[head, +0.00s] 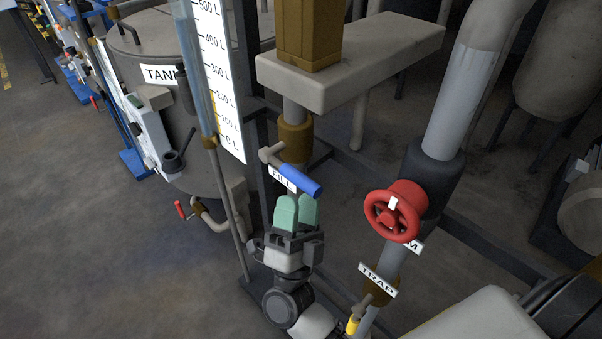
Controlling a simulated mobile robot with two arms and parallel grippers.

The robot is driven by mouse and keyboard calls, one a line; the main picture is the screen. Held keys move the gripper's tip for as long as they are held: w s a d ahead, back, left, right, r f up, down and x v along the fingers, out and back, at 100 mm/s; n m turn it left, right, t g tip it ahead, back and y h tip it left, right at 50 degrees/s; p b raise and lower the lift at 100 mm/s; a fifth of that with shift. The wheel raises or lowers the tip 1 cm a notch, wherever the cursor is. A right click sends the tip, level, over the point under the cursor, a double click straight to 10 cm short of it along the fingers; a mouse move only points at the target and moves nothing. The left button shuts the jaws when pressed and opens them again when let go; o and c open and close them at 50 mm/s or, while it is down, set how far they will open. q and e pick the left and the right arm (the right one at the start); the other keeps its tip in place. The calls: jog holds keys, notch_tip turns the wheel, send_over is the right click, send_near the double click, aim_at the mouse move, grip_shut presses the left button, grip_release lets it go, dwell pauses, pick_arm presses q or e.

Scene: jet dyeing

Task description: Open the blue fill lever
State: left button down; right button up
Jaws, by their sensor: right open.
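The blue fill lever (300,181) sits near the middle of the head view, beside a white FILL label (282,180). Its blue grip slants down to the right from a tan valve stem (271,154). My right gripper (296,205) has green finger pads and is just below the lever, with the fingertips close to the blue grip. The fingers look a little apart with nothing seen between them. I cannot tell whether they touch the lever. My left gripper is not in view.
A red handwheel (394,211) on a thick pipe stands to the right. A yellow-handled TRAP valve (353,324) is low, right of my gripper. A tank (190,140) and a litre scale (219,90) stand left. A beige slab (350,62) overhangs behind. Floor at left is clear.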

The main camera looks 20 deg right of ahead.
aim_at(301, 175)
jog(key=shift+p+x, duration=0.4)
jog(key=shift+x, duration=2)
grip_shut()
